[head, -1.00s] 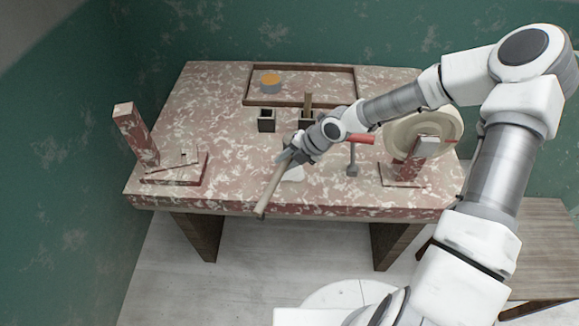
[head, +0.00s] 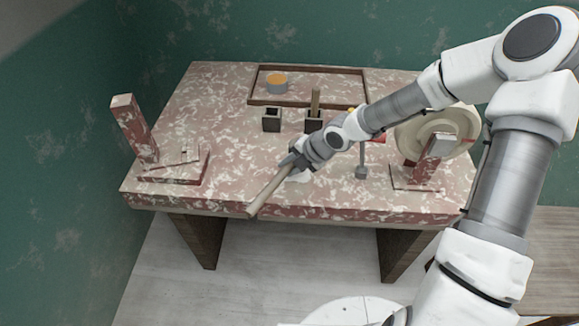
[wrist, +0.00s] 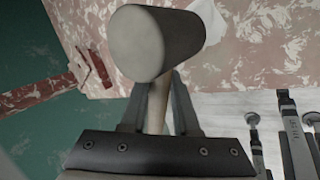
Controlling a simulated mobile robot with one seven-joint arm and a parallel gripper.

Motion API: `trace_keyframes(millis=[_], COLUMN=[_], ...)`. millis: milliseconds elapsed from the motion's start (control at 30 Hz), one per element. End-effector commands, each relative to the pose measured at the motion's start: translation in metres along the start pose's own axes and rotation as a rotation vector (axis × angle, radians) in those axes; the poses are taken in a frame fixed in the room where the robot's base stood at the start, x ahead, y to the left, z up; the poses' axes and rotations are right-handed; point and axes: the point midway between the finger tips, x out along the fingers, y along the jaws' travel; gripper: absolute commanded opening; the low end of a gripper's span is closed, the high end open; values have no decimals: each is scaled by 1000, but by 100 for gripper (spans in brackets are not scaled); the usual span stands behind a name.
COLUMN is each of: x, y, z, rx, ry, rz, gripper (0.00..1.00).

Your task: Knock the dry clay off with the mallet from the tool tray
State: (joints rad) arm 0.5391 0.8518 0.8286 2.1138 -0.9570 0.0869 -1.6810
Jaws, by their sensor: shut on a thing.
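My gripper (head: 292,162) is shut on the handle of a mallet and holds it above the front middle of the speckled red bench. The mallet's pale handle (head: 268,193) slants down to the lower left, towards the bench's front edge. In the wrist view the blunt grey-beige mallet head (wrist: 155,42) is large beyond the fingers, with its handle (wrist: 158,105) between them. The mallet head is not clear in the head view, around my gripper. A wooden-rimmed tray (head: 308,103) lies at the back of the bench. I cannot make out which surface bears the dry clay.
A tin with an orange top (head: 277,85) stands in the tray. Dark holders (head: 271,121) stand before it, one with an upright stick. A red post (head: 133,128) stands left; a cream wheel (head: 470,125) stands right. A white patch (head: 300,176) lies below my gripper.

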Motion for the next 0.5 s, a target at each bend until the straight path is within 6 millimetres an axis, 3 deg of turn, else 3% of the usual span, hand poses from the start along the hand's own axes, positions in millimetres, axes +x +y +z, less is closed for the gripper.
trace_keyframes(millis=[200, 500], x=[2, 32], y=[-1, -21], z=[0, 0], rx=[-1, -2], ry=[0, 0], rz=[1, 1], gripper=[0, 0])
